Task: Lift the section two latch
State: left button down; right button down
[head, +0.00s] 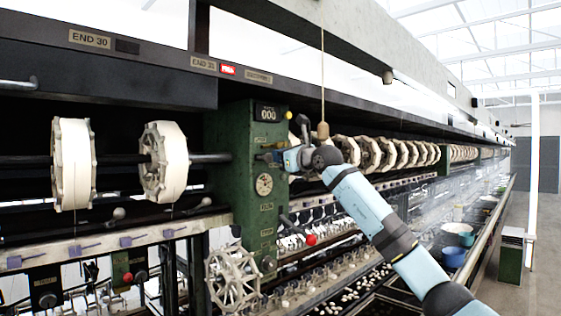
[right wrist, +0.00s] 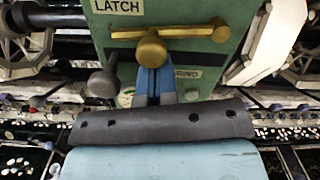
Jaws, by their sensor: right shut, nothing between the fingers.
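The latch is a brass bar with a round knob (right wrist: 150,48), mounted on a green housing (right wrist: 222,58) under a plate reading LATCH (right wrist: 118,6) in the right wrist view. The bar lies nearly level. My right gripper (right wrist: 152,72) is shut and empty, its blue fingertips just below the knob and overlapping it in the picture; I cannot tell whether they touch. In the head view my right gripper (head: 270,157) is at the upper front of the green housing (head: 240,190), where the latch is too small to make out. My left gripper is not in view.
A grey ball-ended lever (right wrist: 103,82) stands left of my fingers in the right wrist view. In the head view, white reels (head: 163,163) flank the housing, a red-knobbed lever (head: 311,239) sits lower, and a cord with a wooden handle (head: 323,130) hangs beside my wrist.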

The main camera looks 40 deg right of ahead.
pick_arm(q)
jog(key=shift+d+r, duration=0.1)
pick_arm(e)
jog(key=shift+r, duration=0.35)
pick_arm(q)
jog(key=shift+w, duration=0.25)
pick_arm(e)
jog(key=shift+r, duration=0.9)
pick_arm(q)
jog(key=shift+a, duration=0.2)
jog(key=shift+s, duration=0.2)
